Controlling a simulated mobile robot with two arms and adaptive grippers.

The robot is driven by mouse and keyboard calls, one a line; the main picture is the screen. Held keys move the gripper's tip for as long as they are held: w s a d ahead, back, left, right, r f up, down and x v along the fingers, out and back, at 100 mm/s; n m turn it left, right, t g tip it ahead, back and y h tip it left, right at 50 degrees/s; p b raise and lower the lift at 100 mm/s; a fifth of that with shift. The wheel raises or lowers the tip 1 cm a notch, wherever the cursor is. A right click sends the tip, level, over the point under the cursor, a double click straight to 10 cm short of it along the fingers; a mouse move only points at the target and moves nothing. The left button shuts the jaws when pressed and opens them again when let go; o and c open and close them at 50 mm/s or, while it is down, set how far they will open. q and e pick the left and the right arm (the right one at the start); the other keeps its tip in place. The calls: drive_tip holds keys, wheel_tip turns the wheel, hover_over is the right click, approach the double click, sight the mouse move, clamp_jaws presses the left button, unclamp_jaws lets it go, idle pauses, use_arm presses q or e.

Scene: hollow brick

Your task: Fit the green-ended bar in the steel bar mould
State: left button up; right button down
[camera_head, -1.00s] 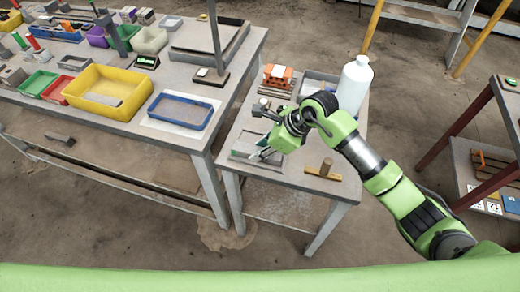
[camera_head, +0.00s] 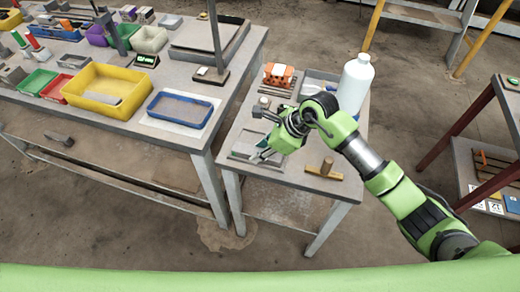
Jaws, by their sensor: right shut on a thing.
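My right gripper (camera_head: 266,148) reaches down over the small side table and is shut on the green-ended bar (camera_head: 264,144), of which only a small dark green part shows between the fingers. The fingers are low over a flat grey steel tray-like piece, which looks like the steel bar mould (camera_head: 240,155). The gripper hides much of the bar and part of the mould, so I cannot tell whether the bar lies inside it or just above it. My left gripper is not in view.
An orange hollow brick (camera_head: 279,75) stands at the back of the side table. A white bottle (camera_head: 354,85) stands behind my right arm. A wooden-handled tool (camera_head: 325,170) lies at the front right. The left bench holds a blue tray (camera_head: 180,108) and a yellow bin (camera_head: 107,92).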

drive_tip(key=shift+f+b, duration=0.3)
drive_tip(key=c, duration=1.6)
unclamp_jaws()
drive_tip(key=shift+s+f, duration=0.1)
drive_tip(key=shift+d, duration=0.1)
drive_tip(key=v, duration=1.2)
